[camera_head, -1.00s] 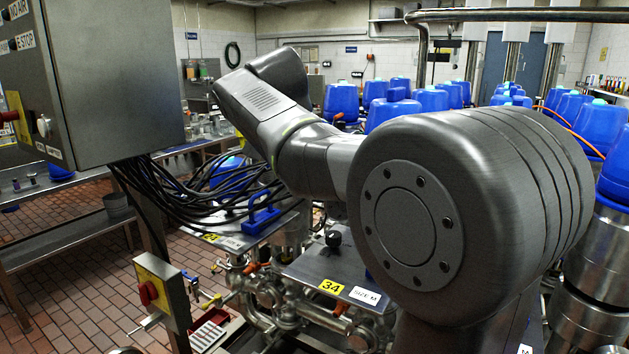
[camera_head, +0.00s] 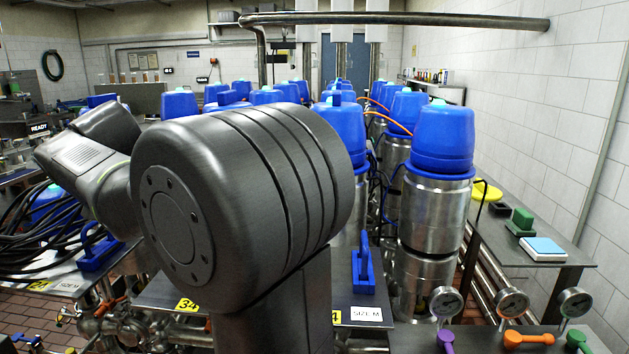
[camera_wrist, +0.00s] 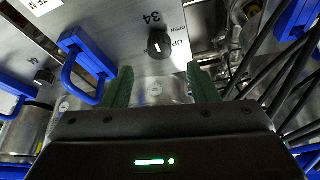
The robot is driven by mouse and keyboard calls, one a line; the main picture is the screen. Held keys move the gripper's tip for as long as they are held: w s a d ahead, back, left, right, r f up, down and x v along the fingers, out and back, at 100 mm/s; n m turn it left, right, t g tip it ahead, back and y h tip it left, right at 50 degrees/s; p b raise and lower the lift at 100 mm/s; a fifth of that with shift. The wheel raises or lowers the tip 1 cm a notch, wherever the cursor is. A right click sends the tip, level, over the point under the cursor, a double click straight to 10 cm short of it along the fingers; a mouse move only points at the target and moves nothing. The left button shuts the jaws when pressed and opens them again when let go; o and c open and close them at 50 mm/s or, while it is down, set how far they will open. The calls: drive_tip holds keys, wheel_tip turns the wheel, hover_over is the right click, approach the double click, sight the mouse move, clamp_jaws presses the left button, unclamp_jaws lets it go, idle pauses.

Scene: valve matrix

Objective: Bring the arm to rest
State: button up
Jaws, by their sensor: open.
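My arm (camera_head: 245,190) fills the left middle of the head view, its upper links bent away to the left. My gripper's end is hidden there. In the wrist view my gripper (camera_wrist: 161,86) shows two green fingers standing wide apart with nothing between them. They point toward a metal plate (camera_wrist: 135,25) marked 34 and UP. A black knob (camera_wrist: 158,46) on that plate lies just beyond the fingertips. A blue handle (camera_wrist: 86,65) is to the left of the left finger. I cannot tell the exact gap to the plate.
Black cables (camera_head: 35,235) hang at the left, and also at the wrist view's right (camera_wrist: 290,80). Steel valves with blue caps (camera_head: 428,138) stand behind and right of my arm. A side table (camera_head: 545,255) and gauges (camera_head: 512,303) are at the right. An overhead pipe (camera_head: 400,19) crosses above.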

drive_tip(key=x, duration=0.7)
drive_tip(key=shift+r, duration=0.1)
